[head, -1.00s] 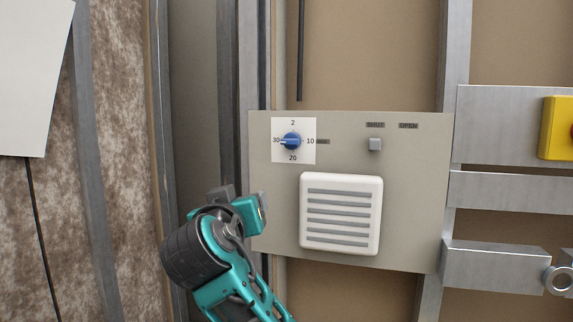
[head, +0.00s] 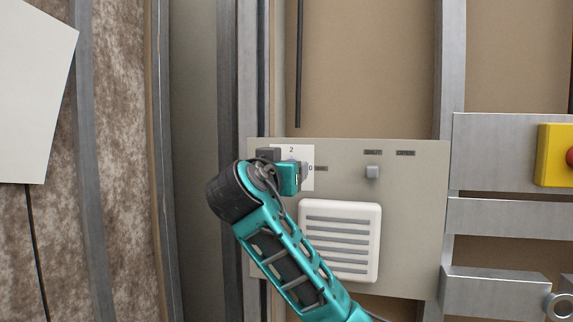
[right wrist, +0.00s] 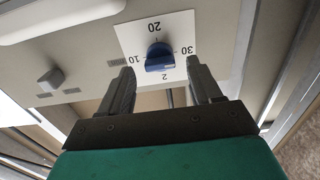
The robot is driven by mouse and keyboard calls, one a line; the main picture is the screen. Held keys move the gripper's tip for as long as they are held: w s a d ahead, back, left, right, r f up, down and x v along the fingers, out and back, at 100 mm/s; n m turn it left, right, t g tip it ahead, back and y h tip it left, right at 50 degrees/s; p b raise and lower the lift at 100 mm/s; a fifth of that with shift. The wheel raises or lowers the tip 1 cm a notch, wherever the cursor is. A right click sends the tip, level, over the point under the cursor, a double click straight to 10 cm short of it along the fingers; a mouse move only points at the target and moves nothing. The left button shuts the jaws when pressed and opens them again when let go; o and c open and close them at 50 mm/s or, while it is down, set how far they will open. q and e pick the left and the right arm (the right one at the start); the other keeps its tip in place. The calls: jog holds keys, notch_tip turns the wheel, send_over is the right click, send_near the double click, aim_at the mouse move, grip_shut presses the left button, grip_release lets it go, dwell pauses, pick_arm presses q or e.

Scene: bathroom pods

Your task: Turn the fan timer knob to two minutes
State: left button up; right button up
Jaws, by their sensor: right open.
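The blue fan timer knob (right wrist: 159,57) sits on a white square dial plate (right wrist: 130,38). The right wrist view shows the dial upside down, with 20 at the top and 2 at the bottom. The knob's grip bar lies along the 10–30 line; which end points is unclear there. My right gripper (right wrist: 160,72) is open, with one finger to each side of the knob and nothing between them clearly touched. In the head view my right gripper (head: 292,175) covers the knob; the dial plate's 2 (head: 291,150) still shows. My left gripper is not in view.
The grey panel (head: 410,215) also carries a small square shut/open slider (head: 372,172) and a white louvred vent (head: 340,240) below the dial. A yellow box with a red button (head: 555,155) is at the right. Metal studs stand left of the panel.

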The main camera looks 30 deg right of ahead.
jog(key=shift+x, duration=1.15)
jog(key=shift+a, duration=0.1)
jog(key=c, duration=1)
jog(key=shift+c, duration=0.2)
jog(key=shift+n, duration=0.3)
